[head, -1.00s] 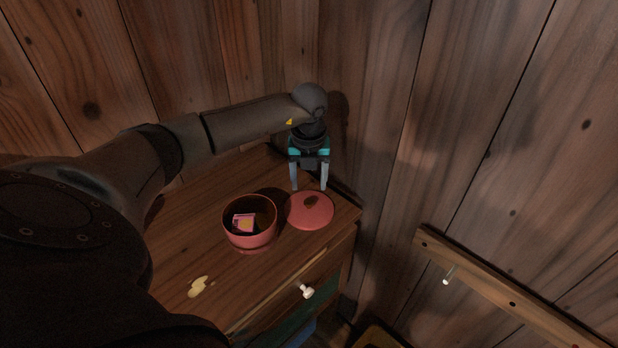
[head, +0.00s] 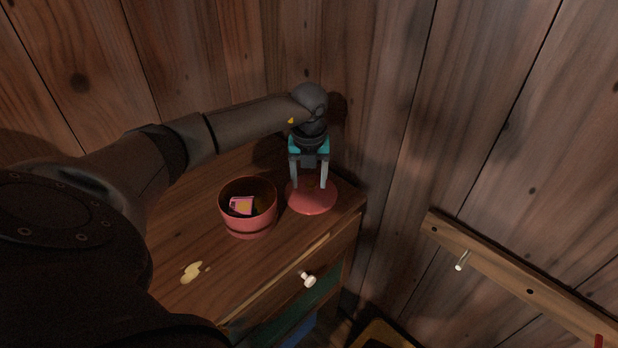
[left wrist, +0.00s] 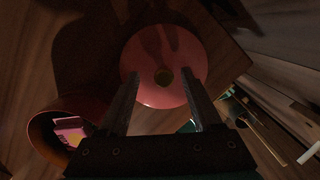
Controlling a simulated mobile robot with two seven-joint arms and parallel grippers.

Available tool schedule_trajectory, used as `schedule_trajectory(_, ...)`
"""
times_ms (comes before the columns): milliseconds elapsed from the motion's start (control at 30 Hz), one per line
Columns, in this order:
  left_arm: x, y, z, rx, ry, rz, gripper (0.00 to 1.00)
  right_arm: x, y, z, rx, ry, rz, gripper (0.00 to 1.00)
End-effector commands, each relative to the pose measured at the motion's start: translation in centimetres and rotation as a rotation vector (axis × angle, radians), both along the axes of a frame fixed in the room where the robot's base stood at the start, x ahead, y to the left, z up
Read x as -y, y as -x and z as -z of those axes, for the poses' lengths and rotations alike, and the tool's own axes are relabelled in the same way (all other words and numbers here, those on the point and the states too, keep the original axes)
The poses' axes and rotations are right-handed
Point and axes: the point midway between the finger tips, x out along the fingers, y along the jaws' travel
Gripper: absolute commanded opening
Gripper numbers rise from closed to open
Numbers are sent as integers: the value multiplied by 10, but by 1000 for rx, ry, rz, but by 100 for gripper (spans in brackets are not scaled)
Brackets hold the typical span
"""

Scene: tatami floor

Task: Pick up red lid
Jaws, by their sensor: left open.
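The red lid (head: 313,203) lies flat on the wooden cabinet top near its right edge. It also shows in the left wrist view (left wrist: 165,45), with a small round knob (left wrist: 163,76) at its middle. My left gripper (head: 310,186) is open and points down over the lid. In the left wrist view its fingers (left wrist: 165,78) stand on either side of the knob, with a gap to it on both sides. In the head view the fingers partly hide the knob. I cannot tell whether the fingertips touch the lid. My right gripper is not in view.
An open red pot (head: 248,226) with a pink item (head: 241,205) inside stands left of the lid. A drawer knob (head: 308,279) sticks out in front. Wooden walls stand close behind and right.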

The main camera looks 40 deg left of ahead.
Motion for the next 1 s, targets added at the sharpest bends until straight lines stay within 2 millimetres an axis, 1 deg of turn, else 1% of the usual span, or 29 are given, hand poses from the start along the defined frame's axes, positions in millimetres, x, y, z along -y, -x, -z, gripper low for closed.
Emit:
schedule_trajectory(33, 0, 0, 5, 1, 1, 0, 66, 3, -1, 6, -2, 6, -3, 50)
schedule_trajectory(133, 0, 0, 5, 1, 1, 0, 66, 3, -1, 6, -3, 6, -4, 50)
schedule_trajectory(167, 0, 0, 5, 1, 1, 0, 64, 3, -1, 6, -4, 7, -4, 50)
schedule_trajectory(733, 0, 0, 7, -1, 1, 0, 0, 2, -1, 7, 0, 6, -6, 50)
schedule_trajectory(1000, 0, 0, 8, -1, 0, 0, 0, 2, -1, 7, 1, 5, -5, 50)
